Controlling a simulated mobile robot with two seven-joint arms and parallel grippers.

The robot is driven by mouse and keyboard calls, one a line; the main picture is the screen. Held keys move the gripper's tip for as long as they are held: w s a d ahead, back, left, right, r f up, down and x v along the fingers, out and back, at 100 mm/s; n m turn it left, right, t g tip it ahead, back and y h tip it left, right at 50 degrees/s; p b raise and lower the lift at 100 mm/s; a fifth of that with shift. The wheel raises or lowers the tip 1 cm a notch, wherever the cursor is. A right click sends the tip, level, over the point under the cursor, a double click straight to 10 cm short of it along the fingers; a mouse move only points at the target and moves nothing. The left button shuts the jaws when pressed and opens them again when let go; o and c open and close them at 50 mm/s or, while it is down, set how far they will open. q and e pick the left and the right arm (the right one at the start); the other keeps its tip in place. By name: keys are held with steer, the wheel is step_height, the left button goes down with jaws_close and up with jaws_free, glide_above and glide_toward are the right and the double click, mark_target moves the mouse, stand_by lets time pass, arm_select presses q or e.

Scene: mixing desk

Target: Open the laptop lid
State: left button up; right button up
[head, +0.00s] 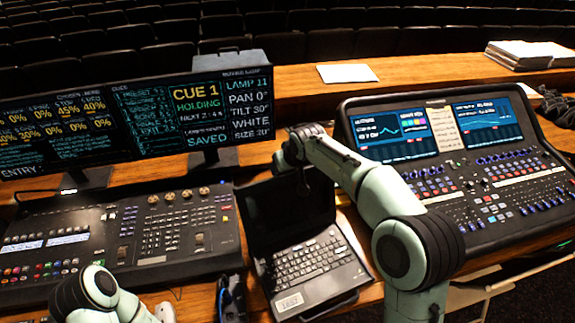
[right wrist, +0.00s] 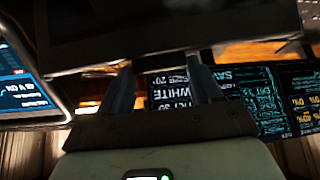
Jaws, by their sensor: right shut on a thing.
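The laptop (head: 310,265) stands on the wooden desk between two consoles, its keyboard showing. Its dark lid (head: 275,212) is raised and leans back behind the keyboard. My right arm reaches over from the right, and my right gripper (head: 303,184) is at the upper part of the lid, partly hidden by my wrist. In the right wrist view, the two fingers of the right gripper (right wrist: 163,72) reach to the edge of the dark lid (right wrist: 170,25) and are shut on it. Part of my left arm shows at the bottom left of the head view; its gripper is out of view.
A lighting console (head: 150,235) lies left of the laptop, with wide monitors (head: 130,125) behind it. An audio mixing desk (head: 460,170) stands close on the right. Paper (head: 346,73) and a stack of papers (head: 525,54) lie on the rear ledge.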

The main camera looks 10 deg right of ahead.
steer(key=shift+w+r, duration=0.15)
steer(key=shift+r, duration=0.3)
steer(key=o, duration=1.5)
steer(key=shift+f, duration=0.15)
steer(key=shift+s, duration=0.2)
arm_select(q)
steer(key=shift+s+f+b, duration=0.45)
steer(key=shift+s+f, duration=0.1)
steer(key=shift+s, duration=0.2)
arm_select(e)
steer(key=v, duration=1.3)
steer(key=shift+s, duration=0.1)
